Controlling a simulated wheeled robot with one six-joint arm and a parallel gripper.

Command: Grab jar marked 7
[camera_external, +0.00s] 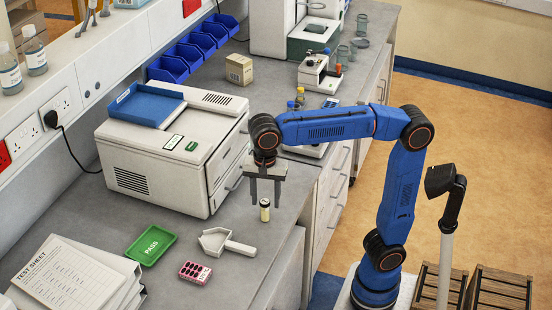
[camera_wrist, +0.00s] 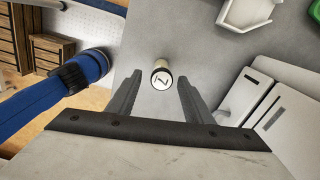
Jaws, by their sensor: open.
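A small jar (camera_external: 265,210) with a pale body and a dark cap band stands upright on the grey bench near its front edge. In the wrist view its round white top (camera_wrist: 161,79) shows a black 7. My gripper (camera_external: 265,205) points straight down over the jar, its two fingers apart. In the wrist view the open fingers of my gripper (camera_wrist: 158,85) lie to the left and right of the jar, with a gap on each side. I cannot tell exactly how far down the fingertips reach beside it.
A white scoop-shaped tray (camera_external: 226,242), a green PASS tray (camera_external: 151,245) and a pink tablet pack (camera_external: 195,272) lie nearby on the bench. A large white machine (camera_external: 165,150) stands behind and left of my gripper. The bench edge is close on the right.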

